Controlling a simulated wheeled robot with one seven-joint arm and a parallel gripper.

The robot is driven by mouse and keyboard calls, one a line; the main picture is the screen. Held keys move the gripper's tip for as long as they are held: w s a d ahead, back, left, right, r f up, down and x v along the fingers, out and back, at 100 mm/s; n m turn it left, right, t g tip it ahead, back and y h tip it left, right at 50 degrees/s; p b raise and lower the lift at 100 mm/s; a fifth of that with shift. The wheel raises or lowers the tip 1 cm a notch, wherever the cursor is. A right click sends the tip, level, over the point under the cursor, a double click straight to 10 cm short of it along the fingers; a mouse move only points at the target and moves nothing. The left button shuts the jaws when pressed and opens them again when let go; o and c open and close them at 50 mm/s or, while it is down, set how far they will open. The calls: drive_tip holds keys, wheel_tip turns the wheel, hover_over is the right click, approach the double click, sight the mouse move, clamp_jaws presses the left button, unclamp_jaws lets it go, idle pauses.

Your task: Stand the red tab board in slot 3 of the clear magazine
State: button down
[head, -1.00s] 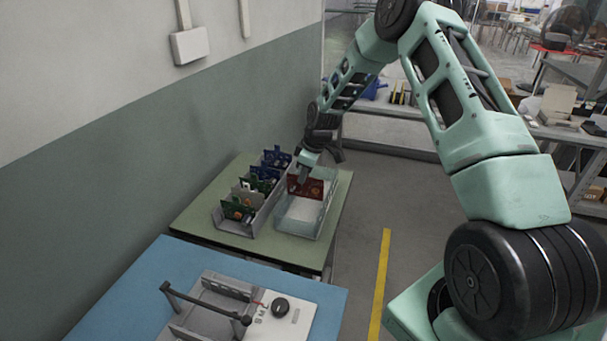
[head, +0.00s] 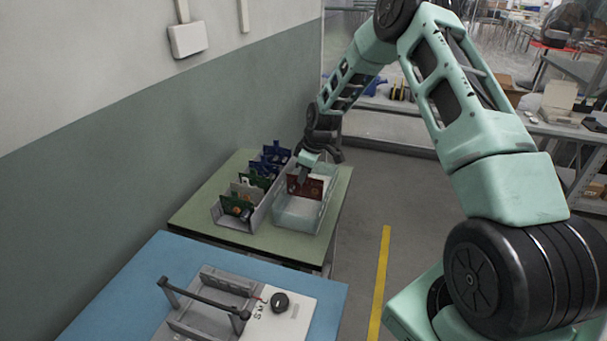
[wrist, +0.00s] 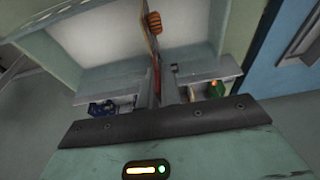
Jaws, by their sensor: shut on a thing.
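The red tab board (head: 311,187) stands upright in the far half of the clear magazine (head: 305,229). My gripper (head: 302,176) is shut on the board's upper left part, seen from the head. In the wrist view the board (wrist: 151,45) shows nearly edge-on, with an orange part on its face, running up from between my fingers (wrist: 158,95). The magazine's pale floor (wrist: 95,40) lies around it. I cannot tell which slot the board is in line with, or whether its lower edge is seated.
A grey rack (head: 251,224) with several green and blue boards stands close on the left of the magazine. Both are on a green table (head: 195,222). A blue table (head: 110,290) with a grey fixture (head: 215,300) is nearer. A wall rises on the left.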

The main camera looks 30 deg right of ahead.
idle(0.4)
drive_tip(key=shift+f+b, duration=0.5)
drive_tip(key=shift+f, duration=0.3)
drive_tip(key=shift+f, duration=0.1)
drive_tip(key=shift+f+b, duration=0.5)
drive_tip(key=shift+f, duration=0.15)
drive_tip(key=c, duration=1.1)
unclamp_jaws()
drive_tip(key=shift+p+v, duration=1)
drive_tip(key=shift+v, duration=0.55)
